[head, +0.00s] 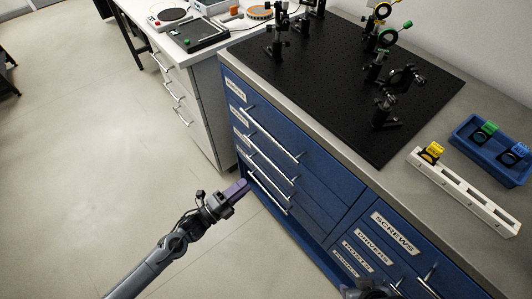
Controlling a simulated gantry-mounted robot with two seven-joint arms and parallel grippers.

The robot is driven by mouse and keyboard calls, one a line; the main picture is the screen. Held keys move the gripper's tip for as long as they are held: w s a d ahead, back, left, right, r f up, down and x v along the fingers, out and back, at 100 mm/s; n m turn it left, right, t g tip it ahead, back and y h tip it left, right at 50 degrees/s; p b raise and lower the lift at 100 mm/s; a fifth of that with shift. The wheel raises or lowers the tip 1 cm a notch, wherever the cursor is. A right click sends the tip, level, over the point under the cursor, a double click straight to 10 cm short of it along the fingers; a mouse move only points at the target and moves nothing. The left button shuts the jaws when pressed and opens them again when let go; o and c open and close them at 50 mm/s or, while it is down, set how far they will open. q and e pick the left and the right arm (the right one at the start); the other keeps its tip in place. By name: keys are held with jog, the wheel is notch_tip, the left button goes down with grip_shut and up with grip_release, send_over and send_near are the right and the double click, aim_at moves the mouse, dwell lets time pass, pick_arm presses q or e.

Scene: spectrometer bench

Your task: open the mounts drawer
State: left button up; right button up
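The blue cabinet under the bench has a left drawer stack with long silver bar handles, an upper one (272,135), a middle one (268,160) and a low one (267,194). Its labels are too oblique to read, so I cannot pick out the mounts drawer by name. All its drawers look shut. My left gripper (238,189), with purple fingers, is in front of the lower left drawers, apparently clear of the handles. Whether its fingers are apart is unclear. My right gripper (368,290) shows only as a dark part at the bottom edge, before the right drawers.
The right drawer stack includes a screws drawer (394,233) and a drivers drawer (373,247). A black breadboard (335,85) with optics, a white rack (465,190) and a blue tray (490,155) are on the benchtop. Open floor lies left, beside a white drawer unit (195,105).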

aim_at(266, 157)
pick_arm(q)
jog(key=shift+m+h, duration=0.3)
jog(key=r+b+x, duration=0.1)
jog(key=x, duration=0.3)
jog(key=a+b+x, duration=0.1)
jog(key=x, duration=0.3)
jog(key=r+b+x, duration=0.1)
jog(key=x, duration=0.3)
jog(key=shift+w+r, duration=0.35)
jog(key=shift+w, duration=0.2)
grip_shut()
